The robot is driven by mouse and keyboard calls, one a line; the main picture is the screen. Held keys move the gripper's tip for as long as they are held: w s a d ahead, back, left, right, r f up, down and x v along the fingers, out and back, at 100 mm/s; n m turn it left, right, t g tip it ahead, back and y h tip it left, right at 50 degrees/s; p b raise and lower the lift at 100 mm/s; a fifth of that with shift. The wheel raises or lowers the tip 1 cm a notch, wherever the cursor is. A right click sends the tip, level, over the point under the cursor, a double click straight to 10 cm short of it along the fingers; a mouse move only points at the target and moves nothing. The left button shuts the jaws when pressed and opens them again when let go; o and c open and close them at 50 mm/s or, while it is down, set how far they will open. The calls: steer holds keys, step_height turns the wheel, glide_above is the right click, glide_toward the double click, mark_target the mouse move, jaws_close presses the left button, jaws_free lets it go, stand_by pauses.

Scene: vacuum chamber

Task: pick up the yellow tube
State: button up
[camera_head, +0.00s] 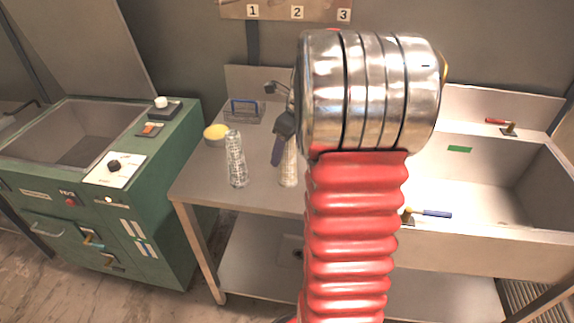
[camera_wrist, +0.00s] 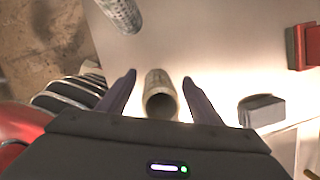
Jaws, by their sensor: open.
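A pale yellowish-beige tube (camera_wrist: 161,80) stands between the two spread fingers of my gripper (camera_wrist: 159,79) in the wrist view, its round open end towards the camera. I see a gap on each side of it. In the head view the tube (camera_head: 289,168) stands on the metal table (camera_head: 262,195), partly hidden by my gripper (camera_head: 283,140) and arm. My gripper is open, and its dark fingers point down at the tube. A grey speckled tube (camera_head: 237,160) stands to the left; it also shows at the top of the wrist view (camera_wrist: 122,13).
A round yellow-topped thing (camera_head: 215,133) and a blue-handled rack (camera_head: 244,110) are at the table's back left. A green machine (camera_head: 160,180) stands left. A sink (camera_head: 475,195) with a blue-handled tool (camera_head: 435,213) is right. A red thing (camera_wrist: 302,46) and grey block (camera_wrist: 262,110) show in the wrist view.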

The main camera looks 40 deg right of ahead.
steer(key=shift+c, duration=0.7)
steer(key=c, duration=1.3)
steer(key=shift+r, duration=0.15)
step_height(320, 180, up, 10)
steer(key=shift+f, duration=0.1)
steer(key=shift+s, duration=0.1)
